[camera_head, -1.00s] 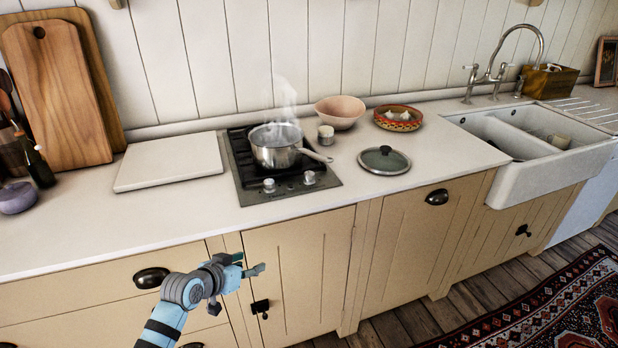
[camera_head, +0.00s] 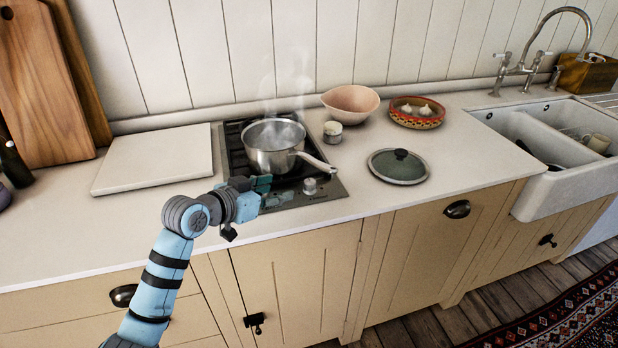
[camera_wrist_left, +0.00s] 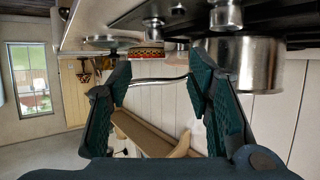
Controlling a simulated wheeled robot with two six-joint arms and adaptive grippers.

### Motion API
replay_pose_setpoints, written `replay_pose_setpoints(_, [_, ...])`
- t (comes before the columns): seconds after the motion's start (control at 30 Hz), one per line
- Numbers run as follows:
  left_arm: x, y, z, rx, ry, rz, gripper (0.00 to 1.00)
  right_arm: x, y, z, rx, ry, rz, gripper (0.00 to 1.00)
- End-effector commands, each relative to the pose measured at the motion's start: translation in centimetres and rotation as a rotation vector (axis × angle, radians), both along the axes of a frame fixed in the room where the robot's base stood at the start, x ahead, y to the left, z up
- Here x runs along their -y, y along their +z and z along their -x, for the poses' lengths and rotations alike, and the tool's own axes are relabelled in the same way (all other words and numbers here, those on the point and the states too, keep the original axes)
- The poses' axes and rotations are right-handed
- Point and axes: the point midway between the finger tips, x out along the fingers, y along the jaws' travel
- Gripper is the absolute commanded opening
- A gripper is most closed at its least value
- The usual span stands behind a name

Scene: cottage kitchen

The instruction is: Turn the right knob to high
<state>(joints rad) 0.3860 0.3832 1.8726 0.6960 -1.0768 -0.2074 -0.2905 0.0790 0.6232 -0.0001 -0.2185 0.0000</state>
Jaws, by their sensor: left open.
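The right knob (camera_head: 309,186) is a small silver knob at the front right of the hob (camera_head: 333,190); it also shows in the left wrist view (camera_wrist_left: 153,22). My left gripper (camera_head: 268,192) is open and empty at the hob's front edge, left of the right knob and apart from it. In the left wrist view its two fingers (camera_wrist_left: 160,80) stand apart with a gap between them. The left knob is hidden behind the gripper in the head view; a near knob (camera_wrist_left: 225,15) shows in the wrist view. My right gripper is not in view.
A steaming saucepan (camera_head: 272,143) stands on the hob, its handle (camera_head: 318,162) reaching above the right knob. A glass lid (camera_head: 398,168) lies to the right. A small jar (camera_head: 333,132), a pink bowl (camera_head: 350,102) and a patterned bowl (camera_head: 417,121) stand behind. A white board (camera_head: 155,160) lies left.

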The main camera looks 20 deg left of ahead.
Motion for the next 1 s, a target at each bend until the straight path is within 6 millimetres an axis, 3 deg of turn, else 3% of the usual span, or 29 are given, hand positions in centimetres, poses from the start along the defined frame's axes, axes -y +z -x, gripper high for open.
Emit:
replay_pose_setpoints(0.2, [2.9,-2.6,-5.5,-0.002,-0.012,0.007,0.46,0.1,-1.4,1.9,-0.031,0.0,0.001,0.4])
replay_pose_setpoints(0.43, [4.5,-4.5,-9.8,0.001,-0.01,0.003,0.46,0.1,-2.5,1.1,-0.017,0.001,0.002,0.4])
replay_pose_setpoints(0.83, [4.7,-4.8,-10.8,0.0,-0.007,0.001,0.45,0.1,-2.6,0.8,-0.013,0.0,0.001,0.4])
replay_pose_setpoints(1.0, [4.7,-4.8,-10.8,-0.001,-0.006,0.001,0.17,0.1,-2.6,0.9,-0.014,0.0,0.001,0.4])
